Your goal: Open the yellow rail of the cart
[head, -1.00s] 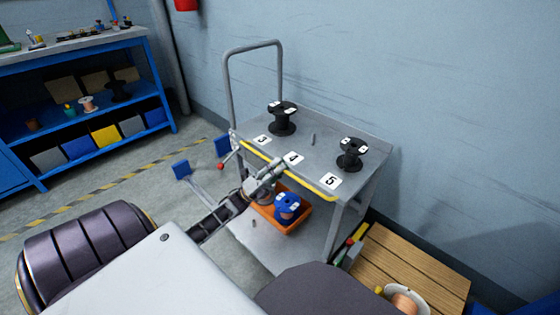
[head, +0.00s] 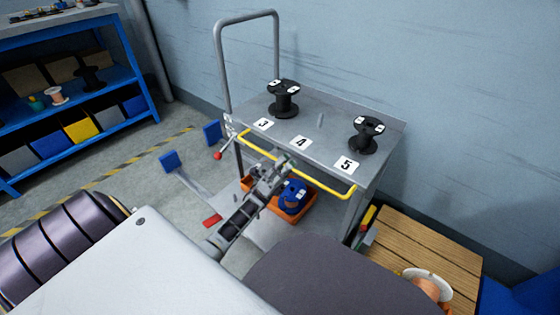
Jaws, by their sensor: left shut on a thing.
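The yellow rail (head: 325,187) runs along the front of the grey cart (head: 323,123), with a gap between its middle and the cart's top edge. Its bent ends still meet the cart. My left gripper (head: 284,162) is shut on the rail near its middle, and its fingers hide that stretch. On the cart top stand two black spools, one by label 3 (head: 284,100) and one by label 5 (head: 367,136). My right gripper is not in view.
An orange bin (head: 264,210) with a blue spool (head: 293,197) sits on the cart's lower shelf. A red-knobbed lever (head: 218,155) is at the cart's left corner. A wooden pallet (head: 430,245) stands at the right, and a blue shelf (head: 60,110) at the left.

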